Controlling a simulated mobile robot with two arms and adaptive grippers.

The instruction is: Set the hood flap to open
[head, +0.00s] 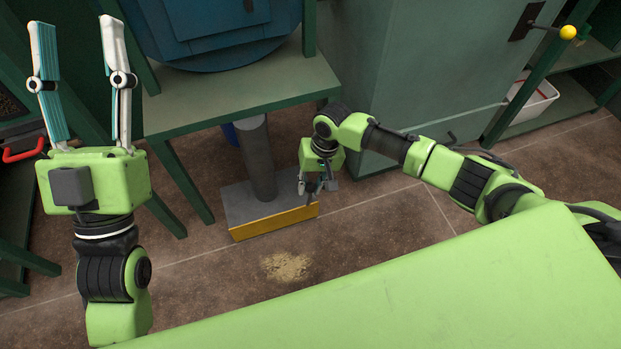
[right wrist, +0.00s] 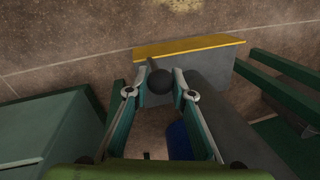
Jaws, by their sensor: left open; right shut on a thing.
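A grey hood (head: 240,205) with a yellow front edge (head: 275,221) stands low on the floor, with a thick grey pipe (head: 256,160) rising from it. In the right wrist view the yellow edge (right wrist: 190,47) runs beyond a dark ball knob (right wrist: 160,82) on a short lever. My right gripper (head: 313,187) is beside the hood's right end, pointing down. It also shows in the right wrist view (right wrist: 160,86), shut on the knob. I cannot make out the flap itself or its position. My left gripper (head: 76,35) is open, raised and empty at the upper left.
A green table frame (head: 240,95) with a blue rounded vessel (head: 215,30) stands behind the hood. A pale spill (head: 287,267) lies on the otherwise clear floor in front.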

